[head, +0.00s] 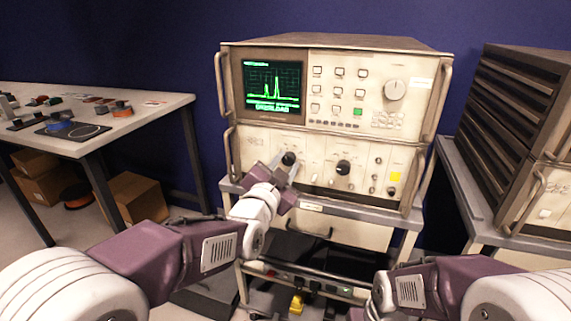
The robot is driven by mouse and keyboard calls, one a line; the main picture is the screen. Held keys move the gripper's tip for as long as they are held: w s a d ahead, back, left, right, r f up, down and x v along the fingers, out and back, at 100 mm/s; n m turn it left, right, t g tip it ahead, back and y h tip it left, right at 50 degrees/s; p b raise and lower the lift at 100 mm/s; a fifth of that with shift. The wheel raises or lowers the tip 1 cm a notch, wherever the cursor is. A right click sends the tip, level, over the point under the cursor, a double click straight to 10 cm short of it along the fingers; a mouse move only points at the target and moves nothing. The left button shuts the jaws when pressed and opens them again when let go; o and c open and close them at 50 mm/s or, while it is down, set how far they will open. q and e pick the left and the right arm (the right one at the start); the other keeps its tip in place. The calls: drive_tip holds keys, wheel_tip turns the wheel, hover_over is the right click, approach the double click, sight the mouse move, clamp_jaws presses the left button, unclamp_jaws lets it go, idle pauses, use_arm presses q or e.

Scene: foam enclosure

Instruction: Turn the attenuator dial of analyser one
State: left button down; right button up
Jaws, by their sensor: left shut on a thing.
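Analyser one (275,133) appears to be the beige rack instrument in the middle of the head view, standing on a grey cart. Its lower panel has a black dial (289,158) at left and a second black knob (343,167) to the right of it. My left gripper (284,168) reaches up to the lower panel and is shut on the left black dial; the fingers partly cover the area around it. I cannot read the labels to tell which dial is the attenuator. My right arm comes in at the lower right, but its gripper is out of view.
The upper unit has a lit green-trace screen (273,86), buttons and a large pale knob (395,89). A metal handle (221,88) stands out at its left side. Another instrument (515,135) stands on a cart at right. A workbench (130,112) with small parts stands at left.

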idle(0.4)
use_arm(q)
drive_tip(key=shift+f, duration=0.1)
drive_tip(key=c, duration=1.1)
unclamp_jaws()
drive_tip(key=shift+o, duration=0.2)
drive_tip(key=p+v, duration=0.1)
drive_tip(key=v, duration=0.8)
drive_tip(key=shift+p, duration=0.3)
